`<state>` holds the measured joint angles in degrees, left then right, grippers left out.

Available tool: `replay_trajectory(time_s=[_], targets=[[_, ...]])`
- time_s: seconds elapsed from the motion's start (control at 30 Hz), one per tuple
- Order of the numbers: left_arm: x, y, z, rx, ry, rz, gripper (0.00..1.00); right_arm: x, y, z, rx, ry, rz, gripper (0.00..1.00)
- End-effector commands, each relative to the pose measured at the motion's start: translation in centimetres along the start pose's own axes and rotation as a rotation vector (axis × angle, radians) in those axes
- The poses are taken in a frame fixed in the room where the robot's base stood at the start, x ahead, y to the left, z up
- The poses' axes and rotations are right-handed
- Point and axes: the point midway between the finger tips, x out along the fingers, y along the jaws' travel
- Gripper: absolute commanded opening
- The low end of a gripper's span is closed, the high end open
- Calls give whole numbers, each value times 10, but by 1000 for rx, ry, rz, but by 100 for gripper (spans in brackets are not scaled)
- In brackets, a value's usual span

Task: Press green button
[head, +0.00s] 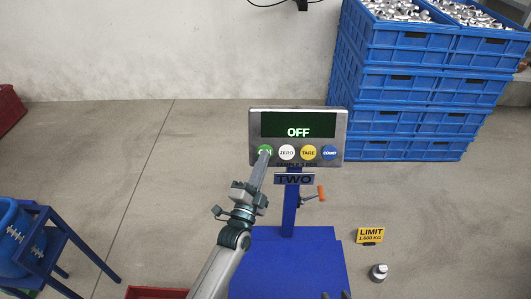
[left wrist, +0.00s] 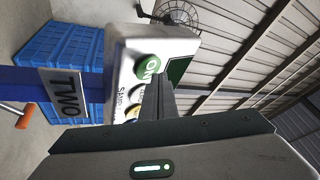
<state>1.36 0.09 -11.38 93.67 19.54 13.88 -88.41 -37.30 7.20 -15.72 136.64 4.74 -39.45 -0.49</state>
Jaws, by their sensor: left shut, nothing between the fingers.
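The green ON button (head: 265,150) is the leftmost of the round buttons on the scale's grey display panel (head: 338,136). The screen (head: 298,125) reads OFF. My left gripper (head: 263,157) is shut and empty, its tips pointing up at the green button and covering its lower part. In the left wrist view the shut fingers (left wrist: 157,80) overlap the edge of the green button (left wrist: 146,67), marked ON. I cannot tell whether the tips touch it. Small dark tips at the bottom edge of the head view look like my right gripper (head: 335,295), mostly cut off.
White ZERO (head: 287,153), yellow TARE (head: 309,153) and blue COUNT (head: 330,153) buttons sit beside the green one. The blue scale post (head: 290,208) rises from a blue platform (head: 300,255). Blue crates (head: 405,48) stand behind right. A small weight (head: 378,272) lies right.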

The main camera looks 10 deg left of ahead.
Motion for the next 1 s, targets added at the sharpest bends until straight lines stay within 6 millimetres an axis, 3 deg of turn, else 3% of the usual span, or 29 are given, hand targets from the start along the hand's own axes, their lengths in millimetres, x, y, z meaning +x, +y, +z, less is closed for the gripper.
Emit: replay_trajectory(time_s=[1.0], targets=[[7,4,5,0,0,0,0,0,0,0,1,1,1,31]])
